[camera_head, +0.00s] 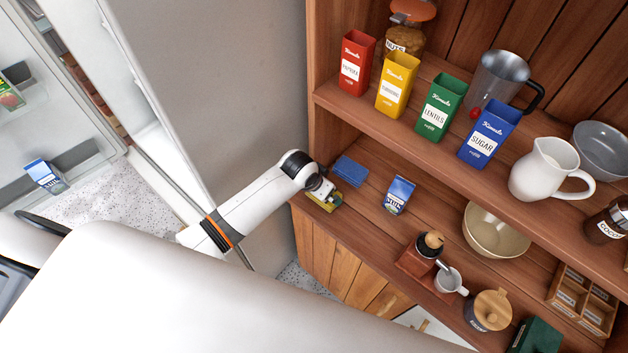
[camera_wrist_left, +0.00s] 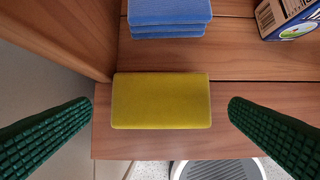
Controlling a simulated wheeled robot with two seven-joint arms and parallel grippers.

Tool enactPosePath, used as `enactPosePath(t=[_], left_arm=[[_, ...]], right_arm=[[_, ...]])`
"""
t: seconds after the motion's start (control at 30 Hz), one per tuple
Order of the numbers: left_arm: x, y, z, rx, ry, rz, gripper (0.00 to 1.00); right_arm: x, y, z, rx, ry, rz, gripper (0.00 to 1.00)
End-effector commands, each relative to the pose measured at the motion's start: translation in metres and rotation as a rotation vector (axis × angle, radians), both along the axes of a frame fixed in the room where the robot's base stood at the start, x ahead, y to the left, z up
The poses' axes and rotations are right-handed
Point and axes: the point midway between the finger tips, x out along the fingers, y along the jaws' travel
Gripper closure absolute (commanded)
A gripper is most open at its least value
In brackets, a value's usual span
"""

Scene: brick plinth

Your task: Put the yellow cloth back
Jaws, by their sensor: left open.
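The yellow cloth (camera_wrist_left: 161,101) lies flat on the wooden counter near its front edge, at the left end beside the cabinet's side wall. In the head view only a part of the yellow cloth (camera_head: 318,205) shows under my left gripper (camera_head: 325,196). In the left wrist view my left gripper (camera_wrist_left: 160,108) is open, with one green finger on each side of the cloth and visible gaps to it. A stack of folded blue cloths (camera_wrist_left: 168,18) lies just behind the yellow one; it also shows in the head view (camera_head: 350,170). My right gripper is not in view.
A blue-and-white milk carton (camera_head: 398,195) stands right of the cloths. Further right are a coffee grinder (camera_head: 422,252), a cream bowl (camera_head: 494,232) and a lidded jar (camera_head: 488,310). The shelf above holds tins. An open fridge (camera_head: 75,130) is at left.

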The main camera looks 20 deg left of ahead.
Motion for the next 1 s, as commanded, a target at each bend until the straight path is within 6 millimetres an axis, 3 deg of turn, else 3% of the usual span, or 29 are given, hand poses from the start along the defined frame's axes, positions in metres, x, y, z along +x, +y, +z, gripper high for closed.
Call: enactPosePath(t=[0.2, 0.4, 1.0], left_arm=[[-0.016, 0.006, 0.042, -0.001, -0.003, 0.000, 0.00], [-0.026, 0.009, 0.066, -0.001, -0.002, 0.000, 0.00], [-0.029, 0.010, 0.073, 0.000, 0.000, 0.000, 0.00]], right_arm=[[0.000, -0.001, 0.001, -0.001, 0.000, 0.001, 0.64], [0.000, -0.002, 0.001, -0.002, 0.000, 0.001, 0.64], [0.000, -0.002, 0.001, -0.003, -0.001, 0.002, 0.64]])
